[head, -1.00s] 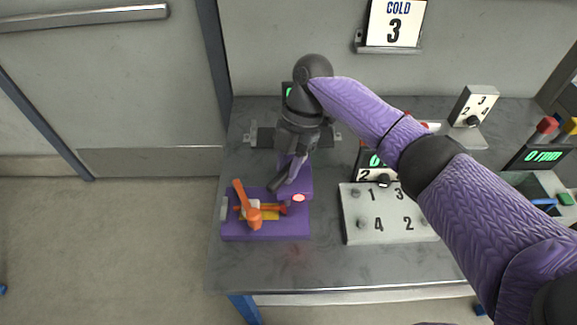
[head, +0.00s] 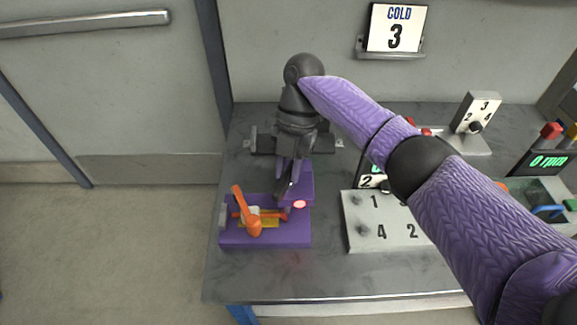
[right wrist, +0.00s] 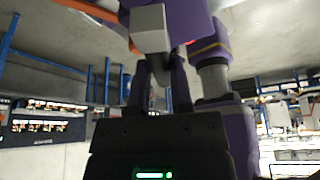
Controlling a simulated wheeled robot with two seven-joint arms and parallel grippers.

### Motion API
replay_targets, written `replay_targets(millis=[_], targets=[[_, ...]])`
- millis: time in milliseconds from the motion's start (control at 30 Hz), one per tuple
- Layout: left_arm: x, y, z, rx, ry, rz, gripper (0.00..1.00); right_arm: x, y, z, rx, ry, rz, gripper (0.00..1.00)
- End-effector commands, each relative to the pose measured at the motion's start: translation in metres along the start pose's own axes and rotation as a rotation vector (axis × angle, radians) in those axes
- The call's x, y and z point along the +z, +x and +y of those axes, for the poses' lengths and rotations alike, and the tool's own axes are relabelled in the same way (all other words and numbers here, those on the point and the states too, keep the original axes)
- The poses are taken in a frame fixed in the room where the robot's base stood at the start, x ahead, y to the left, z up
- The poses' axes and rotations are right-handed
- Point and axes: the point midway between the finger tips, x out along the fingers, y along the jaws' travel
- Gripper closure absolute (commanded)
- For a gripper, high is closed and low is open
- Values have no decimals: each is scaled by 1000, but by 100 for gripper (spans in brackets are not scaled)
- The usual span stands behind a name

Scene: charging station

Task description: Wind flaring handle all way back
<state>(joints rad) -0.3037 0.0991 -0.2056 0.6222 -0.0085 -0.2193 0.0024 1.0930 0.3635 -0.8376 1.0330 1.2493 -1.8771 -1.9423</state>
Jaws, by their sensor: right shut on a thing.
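The purple flaring station (head: 265,239) sits on the left part of the metal table. An orange lever (head: 245,210) stands tilted over its yellow part (head: 268,221). A round red-lit spot (head: 300,204) shows on its right side. My right gripper (head: 286,190) reaches down from behind to the station's upper purple block (head: 303,185). In the right wrist view its dark fingers (right wrist: 160,88) are closed around a grey bar (right wrist: 158,70), which seems to be the flaring handle. In the head view the fingers mostly hide that bar. My left gripper is not in view.
A grey numbered panel (head: 385,232) stands right of the station, partly behind my right arm. A numbered dial block (head: 476,112) and an rpm display (head: 541,160) are farther right. The table front (head: 285,278) is clear.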

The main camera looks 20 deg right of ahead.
Motion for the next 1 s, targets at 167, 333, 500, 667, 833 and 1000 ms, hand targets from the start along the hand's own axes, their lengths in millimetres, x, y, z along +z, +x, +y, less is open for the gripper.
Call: replay_targets(millis=[167, 333, 500, 667, 833, 1000], targets=[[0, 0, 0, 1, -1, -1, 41, 0, 0, 0, 0, 1, -1, 50], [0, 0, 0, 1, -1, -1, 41, 0, 0, 0, 0, 1, 0, 38], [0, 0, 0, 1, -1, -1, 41, 0, -2, 0, 1, 1, -1, 38], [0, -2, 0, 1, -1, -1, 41, 0, -32, 1, 4, 1, -3, 38], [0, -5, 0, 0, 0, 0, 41, 0, -75, 1, 3, 2, -2, 38], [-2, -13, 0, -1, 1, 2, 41, -1, -99, 0, 0, 2, -1, 38]])
